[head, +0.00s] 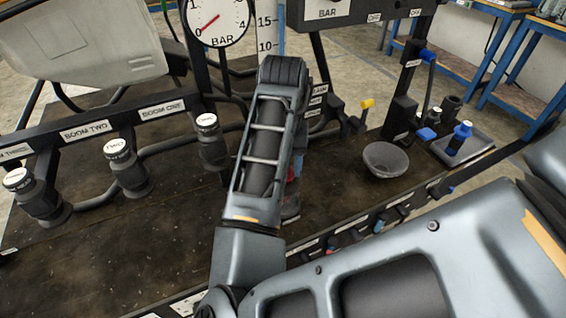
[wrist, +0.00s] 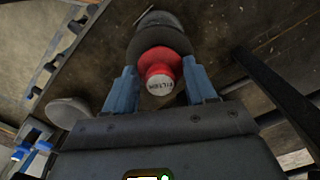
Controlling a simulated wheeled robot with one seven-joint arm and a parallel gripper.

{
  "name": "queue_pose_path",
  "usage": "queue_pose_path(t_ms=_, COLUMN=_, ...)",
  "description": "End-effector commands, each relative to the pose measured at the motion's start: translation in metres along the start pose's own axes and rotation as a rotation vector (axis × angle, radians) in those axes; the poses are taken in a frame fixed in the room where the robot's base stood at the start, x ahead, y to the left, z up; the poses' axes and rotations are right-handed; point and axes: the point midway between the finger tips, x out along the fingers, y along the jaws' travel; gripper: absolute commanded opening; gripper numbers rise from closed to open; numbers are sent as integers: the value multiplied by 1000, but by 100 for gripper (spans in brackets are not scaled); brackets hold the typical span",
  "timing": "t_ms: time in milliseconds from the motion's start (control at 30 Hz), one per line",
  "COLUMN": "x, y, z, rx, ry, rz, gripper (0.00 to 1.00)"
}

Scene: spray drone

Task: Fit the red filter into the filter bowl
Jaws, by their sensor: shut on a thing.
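The red filter (wrist: 158,62) is between the two blue fingers of my gripper (wrist: 161,88) in the wrist view. Its pale end cap reads FILTER and faces the camera. My gripper is shut on it. A dark round body (wrist: 160,22), perhaps the filter bowl, lies just beyond the filter. I cannot tell whether the filter is inside it, touching it or above it. In the head view my forearm hides most of the gripper and filter; only a bit of red (head: 291,190) shows beside the arm.
An open grey bowl (head: 385,159) stands on the dark bench to the right. Capped boom units (head: 212,150) and piping stand left, under a pressure gauge (head: 216,18). The front left of the bench is clear.

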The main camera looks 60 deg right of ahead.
Motion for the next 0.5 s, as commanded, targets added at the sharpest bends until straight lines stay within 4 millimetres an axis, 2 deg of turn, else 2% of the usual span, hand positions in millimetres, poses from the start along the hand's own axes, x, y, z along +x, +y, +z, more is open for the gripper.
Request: queue_pose_path(t_ms=500, x=13, y=0, z=0, rx=-1, ry=0, rz=0, gripper=7)
